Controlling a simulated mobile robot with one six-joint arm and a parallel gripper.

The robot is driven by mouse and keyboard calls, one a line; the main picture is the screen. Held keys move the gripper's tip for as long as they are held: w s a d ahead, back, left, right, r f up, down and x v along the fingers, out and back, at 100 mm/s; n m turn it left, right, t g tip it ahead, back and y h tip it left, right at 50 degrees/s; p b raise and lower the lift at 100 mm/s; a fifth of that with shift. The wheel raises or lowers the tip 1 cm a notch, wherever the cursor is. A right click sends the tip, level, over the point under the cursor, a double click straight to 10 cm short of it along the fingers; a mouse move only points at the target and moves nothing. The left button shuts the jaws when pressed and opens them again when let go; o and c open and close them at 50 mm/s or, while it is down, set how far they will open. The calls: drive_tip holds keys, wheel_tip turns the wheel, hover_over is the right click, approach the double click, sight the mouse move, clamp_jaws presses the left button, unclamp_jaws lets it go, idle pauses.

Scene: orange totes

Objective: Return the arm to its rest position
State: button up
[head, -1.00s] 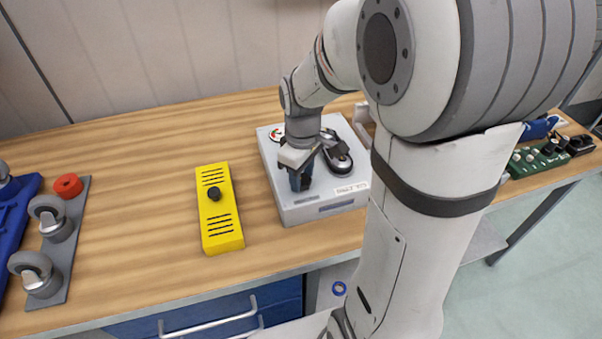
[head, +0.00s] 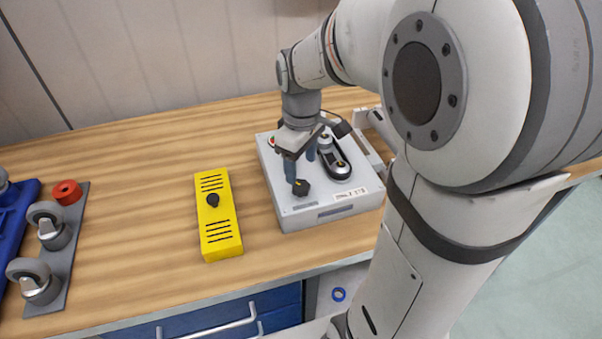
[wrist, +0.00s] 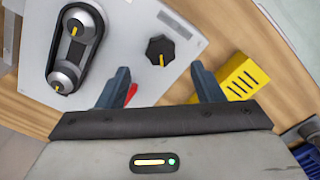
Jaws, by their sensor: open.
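My gripper (head: 300,165) is open and empty above the grey-white box (head: 330,212) on the wooden table. In the wrist view my gripper (wrist: 160,82) shows its two dark blue fingers spread apart. Between and beyond them a black knob with a yellow mark (wrist: 160,51) stands on the box top, apart from the fingers. The knob also shows in the head view (head: 301,187), just below the fingers. A black belt unit with two silver pulleys (wrist: 76,47) is on the box too. A red part (wrist: 131,94) shows beside the left finger.
A yellow slotted box (head: 218,215) with a black knob stands left of the grey-white box. Bare wood (head: 135,200) lies between.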

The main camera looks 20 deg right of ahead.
drive_tip(key=shift+r, duration=1)
drive_tip(key=shift+s, duration=0.2)
drive_tip(key=s+m+t, duration=0.2)
drive_tip(key=s+m, duration=0.6)
drive_tip(key=s, duration=0.3)
drive_tip(key=shift+s+a+t, duration=0.25)
drive_tip(key=shift+a+t, duration=0.1)
drive_tip(key=shift+t, duration=0.05)
